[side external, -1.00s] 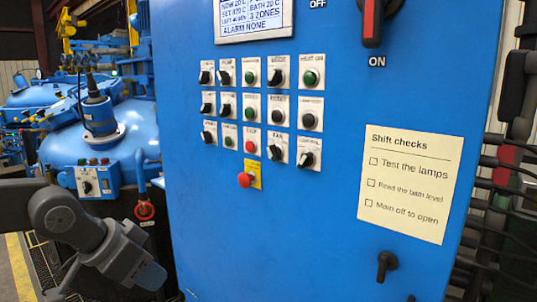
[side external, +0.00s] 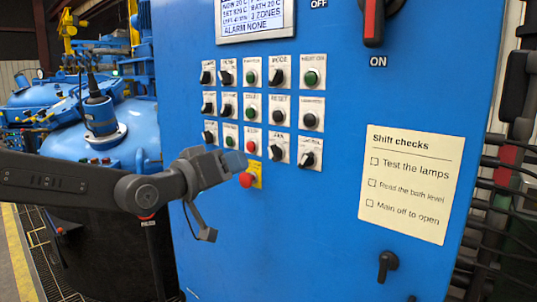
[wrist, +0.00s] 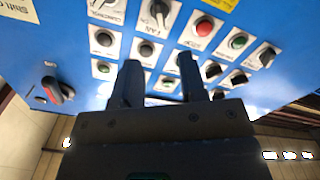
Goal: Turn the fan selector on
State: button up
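The fan selector (side external: 277,154) is a black knob on a white plate in the bottom row of the blue panel, between a red button and the control knob. Its pointer appears tilted to the upper left. In the wrist view the fan selector (wrist: 160,10) shows near the top edge, with its FAN label below it. My gripper (side external: 236,163) is in front of the panel, left of the fan selector, close to the red buttons. In the wrist view its two fingers (wrist: 159,72) stand apart with nothing between them. The fingertips appear short of the fan knob.
A red mushroom button (side external: 246,180) on a yellow plate sits just below my gripper. The control knob (side external: 306,159) is right of the fan selector. Other knobs and buttons fill the rows above. A paper checklist (side external: 410,183) is further right.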

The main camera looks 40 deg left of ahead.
aim_at(271, 153)
jog(key=w, duration=1.1)
grip_shut()
